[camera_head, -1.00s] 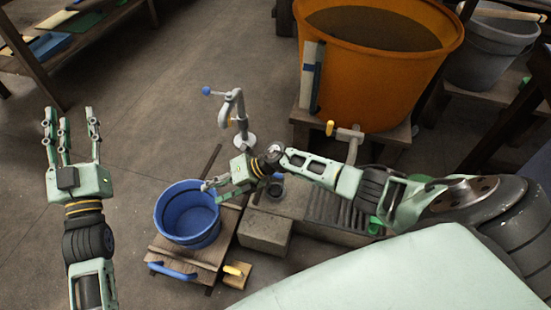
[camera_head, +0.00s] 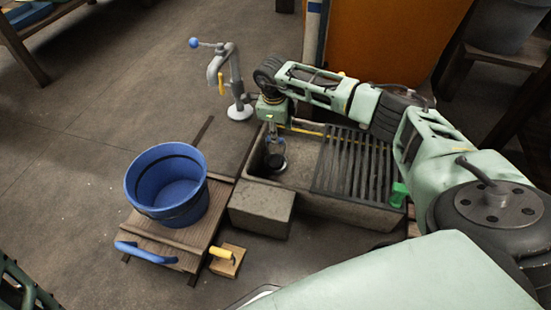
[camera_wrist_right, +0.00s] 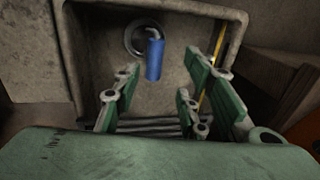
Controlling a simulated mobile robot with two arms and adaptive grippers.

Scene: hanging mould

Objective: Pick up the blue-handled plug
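The blue-handled plug (camera_wrist_right: 154,58) shows in the right wrist view, its blue grip joined to a bent metal stem over a round drain fitting in the stone basin (camera_wrist_right: 90,60). In the head view the plug (camera_head: 275,163) is a dark round shape low in the basin, partly covered by my gripper. My right gripper (camera_wrist_right: 172,82) is open and empty, its fingers pointing into the basin, with the blue grip ahead of the gap between them. The right gripper (camera_head: 275,138) hangs above the basin in the head view. A dark green part of my left arm shows at the lower left corner.
A slatted grate (camera_head: 353,168) covers the basin's right part. A stone block (camera_head: 262,208) stands in front. A blue bucket (camera_head: 167,185) sits on a wooden stand at left.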

